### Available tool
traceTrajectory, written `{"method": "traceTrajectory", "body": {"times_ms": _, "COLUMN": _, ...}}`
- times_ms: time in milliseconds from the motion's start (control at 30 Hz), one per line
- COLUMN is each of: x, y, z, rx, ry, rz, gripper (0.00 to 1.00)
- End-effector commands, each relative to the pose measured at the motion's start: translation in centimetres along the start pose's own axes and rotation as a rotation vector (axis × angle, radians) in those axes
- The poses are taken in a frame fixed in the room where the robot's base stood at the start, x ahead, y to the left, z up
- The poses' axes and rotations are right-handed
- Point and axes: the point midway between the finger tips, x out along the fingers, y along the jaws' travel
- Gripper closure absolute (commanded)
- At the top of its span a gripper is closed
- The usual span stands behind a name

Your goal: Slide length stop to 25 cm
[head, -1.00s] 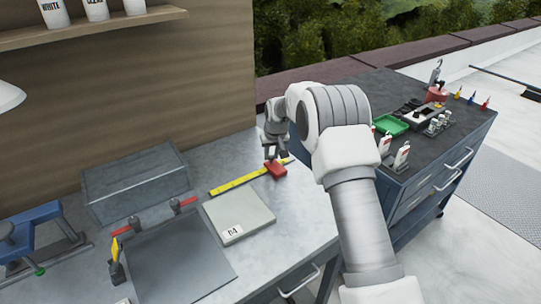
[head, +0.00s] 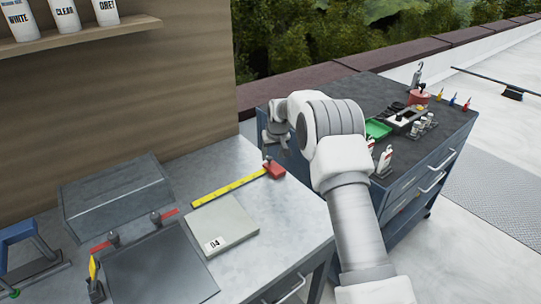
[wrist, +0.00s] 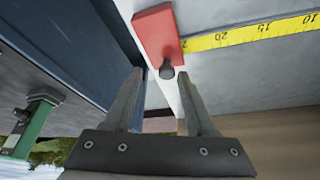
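The length stop is a red block (head: 274,171) with a dark knob, at the right end of the yellow measuring tape (head: 228,185) on the metal bench. In the wrist view the red block (wrist: 156,32) and its knob (wrist: 167,70) show at top centre. The exact mark at the block's edge cannot be read. My gripper (wrist: 155,95) is open and empty, its fingers apart from the knob. In the head view my gripper (head: 277,140) is past the bench's far right corner.
A pale slab (head: 222,225) marked 04 lies on the bench (head: 290,225) in front of the tape. A grey box (head: 117,197) is at left. A blue tool cart (head: 420,165) with a green tray (head: 377,129) and bottles stands close at right.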

Motion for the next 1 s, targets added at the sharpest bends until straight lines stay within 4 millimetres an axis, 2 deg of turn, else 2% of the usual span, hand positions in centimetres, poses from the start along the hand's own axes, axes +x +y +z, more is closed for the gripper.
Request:
{"method": "traceTrajectory", "body": {"times_ms": 233, "x": 0.0, "y": -0.3, "z": 0.1, "rx": -0.001, "ry": -0.003, "rz": -0.004, "gripper": 0.43}}
{"method": "traceTrajectory", "body": {"times_ms": 367, "x": -0.7, "y": -0.3, "z": 0.1, "rx": -0.001, "ry": -0.003, "rz": -0.004, "gripper": 0.43}}
{"method": "traceTrajectory", "body": {"times_ms": 567, "x": -4.1, "y": -0.3, "z": 0.0, "rx": -0.001, "ry": -0.001, "rz": -0.004, "gripper": 0.43}}
{"method": "traceTrajectory", "body": {"times_ms": 1000, "x": -13.9, "y": -0.1, "z": 0.0, "rx": 0.0, "ry": 0.0, "rz": -0.002, "gripper": 0.43}}
